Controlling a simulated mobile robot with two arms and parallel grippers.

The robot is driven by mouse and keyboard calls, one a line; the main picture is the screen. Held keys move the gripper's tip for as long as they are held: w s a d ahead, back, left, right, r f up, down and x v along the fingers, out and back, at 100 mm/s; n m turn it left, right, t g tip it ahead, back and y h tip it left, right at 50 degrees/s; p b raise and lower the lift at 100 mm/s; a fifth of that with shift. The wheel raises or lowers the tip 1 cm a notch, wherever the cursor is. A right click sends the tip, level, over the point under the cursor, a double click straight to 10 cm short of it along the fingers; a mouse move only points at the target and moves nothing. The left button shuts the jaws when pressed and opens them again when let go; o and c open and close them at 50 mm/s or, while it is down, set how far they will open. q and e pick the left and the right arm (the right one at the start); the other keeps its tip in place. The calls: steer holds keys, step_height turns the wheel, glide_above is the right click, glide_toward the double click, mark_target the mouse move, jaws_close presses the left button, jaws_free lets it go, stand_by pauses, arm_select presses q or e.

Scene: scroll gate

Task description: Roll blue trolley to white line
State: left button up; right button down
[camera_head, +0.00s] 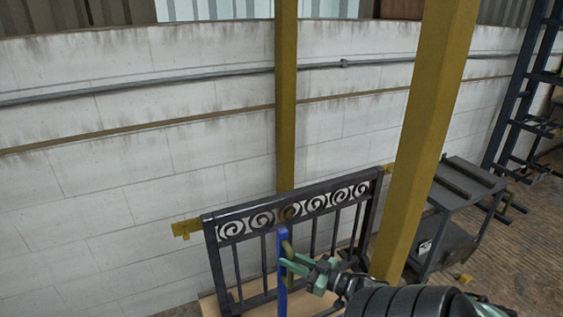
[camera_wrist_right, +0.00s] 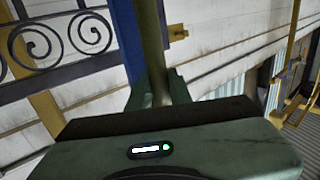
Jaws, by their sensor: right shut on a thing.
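A blue upright bar (camera_head: 282,275) stands in front of a dark scroll gate (camera_head: 290,210); it also shows in the wrist view (camera_wrist_right: 125,35). I cannot tell whether it belongs to a trolley or to the gate. An olive handle (camera_head: 287,248) runs along the bar's right side, and the wrist view shows it upright (camera_wrist_right: 151,45). My right gripper (camera_head: 290,264) is shut on the handle; its green fingers show around it in the wrist view (camera_wrist_right: 158,92). No whole blue trolley and no white line can be made out. My left gripper is out of view.
A thick yellow post (camera_head: 425,140) stands right of the gate, with a thinner one (camera_head: 285,100) behind it. A dark cart (camera_head: 460,195) is at right on plank flooring (camera_head: 530,245). A white block wall (camera_head: 120,180) closes off the back.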

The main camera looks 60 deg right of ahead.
steer(key=shift+s+d+r, duration=0.1)
steer(key=shift+d, duration=0.3)
steer(key=c, duration=1.6)
jaws_free()
steer(key=shift+o, duration=0.2)
steer(key=shift+s, duration=0.15)
steer(key=s+b, duration=0.1)
steer(key=s, duration=0.6)
steer(key=shift+s+d, duration=0.2)
steer(key=shift+s, duration=0.1)
